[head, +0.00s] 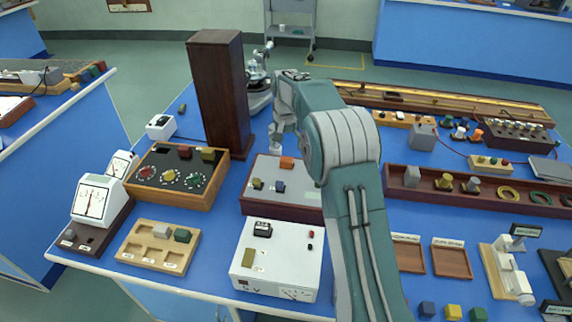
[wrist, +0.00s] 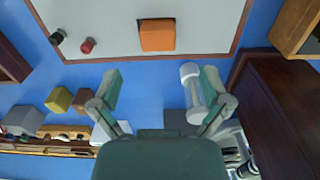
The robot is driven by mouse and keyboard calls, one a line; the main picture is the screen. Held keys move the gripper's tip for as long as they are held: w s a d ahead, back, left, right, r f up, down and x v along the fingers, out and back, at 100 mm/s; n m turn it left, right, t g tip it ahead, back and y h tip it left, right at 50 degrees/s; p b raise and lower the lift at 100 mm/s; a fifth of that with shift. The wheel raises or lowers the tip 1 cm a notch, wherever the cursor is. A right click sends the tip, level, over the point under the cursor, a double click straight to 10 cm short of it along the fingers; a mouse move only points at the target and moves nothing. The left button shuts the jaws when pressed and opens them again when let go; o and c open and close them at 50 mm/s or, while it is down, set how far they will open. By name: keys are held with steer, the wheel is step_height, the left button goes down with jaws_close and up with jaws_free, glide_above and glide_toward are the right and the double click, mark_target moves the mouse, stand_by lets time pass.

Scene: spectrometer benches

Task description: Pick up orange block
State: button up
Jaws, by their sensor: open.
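The orange block (head: 287,162) sits near the back edge of a white-topped box with dark red-brown sides (head: 262,208). In the wrist view the orange block (wrist: 157,36) is at the top centre on the white panel (wrist: 210,20), ahead of the fingertips. My gripper (wrist: 150,82) is open and empty, its fingers spread apart over blue bench. In the head view my gripper (head: 277,142) hangs just behind and left of the block, apart from it. My arm hides the right part of the box.
A tall dark wooden cabinet (head: 217,95) stands close to the left of my gripper. An olive block (head: 257,184) and a dark blue block (head: 280,187) share the box top. A white power supply (head: 270,262) stands in front. A microscope (head: 258,80) is behind.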

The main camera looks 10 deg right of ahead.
mark_target(286, 159)
steer(key=shift+s+f, duration=0.15)
steer(key=shift+f, duration=3)
steer(key=c, duration=1.3)
steer(key=shift+r, duration=0.15)
